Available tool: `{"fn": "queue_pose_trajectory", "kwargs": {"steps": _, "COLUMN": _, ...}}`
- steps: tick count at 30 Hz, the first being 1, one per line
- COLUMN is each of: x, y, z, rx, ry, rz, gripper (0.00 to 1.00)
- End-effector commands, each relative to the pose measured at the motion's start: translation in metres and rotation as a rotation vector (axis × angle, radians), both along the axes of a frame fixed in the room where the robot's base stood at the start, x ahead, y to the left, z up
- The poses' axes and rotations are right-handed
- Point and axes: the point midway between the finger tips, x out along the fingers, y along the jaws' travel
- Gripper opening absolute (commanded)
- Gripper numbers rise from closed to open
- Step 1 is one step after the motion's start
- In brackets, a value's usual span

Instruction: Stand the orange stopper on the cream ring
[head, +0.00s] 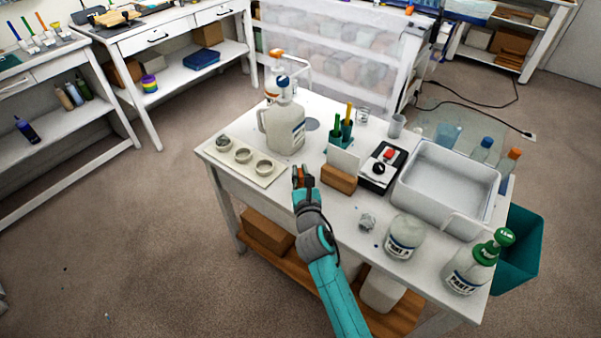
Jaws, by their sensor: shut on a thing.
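My gripper (302,176) is above the front edge of the white table, just right of a cream tray. It is shut on a small orange thing, which I take to be the orange stopper (308,181); the dark fingers hide most of it. The cream tray (234,167) lies at the table's left end with three round ring-like pieces in a row: a left one (224,142) with something grey in it, a middle one (243,155) and a right one (264,167). I cannot tell from their colour which is the cream ring. The held piece is apart from all three.
A large jug (285,130) with a blue top stands behind the tray. Bottles stand at the front right.

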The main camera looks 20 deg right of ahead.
Motion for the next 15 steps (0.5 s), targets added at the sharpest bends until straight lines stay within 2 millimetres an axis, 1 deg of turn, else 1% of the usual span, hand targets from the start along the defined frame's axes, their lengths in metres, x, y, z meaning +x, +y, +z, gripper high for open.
{"fn": "queue_pose_trajectory", "kwargs": {"steps": 8, "x": 0.0, "y": 0.0, "z": -0.0005, "rx": 0.0, "ry": 0.0, "rz": 0.0, "gripper": 0.0}}
{"fn": "queue_pose_trajectory", "kwargs": {"steps": 15, "x": 0.0, "y": -0.0001, "z": -0.0055, "rx": 0.0, "ry": 0.0, "rz": -0.001, "gripper": 0.0}}
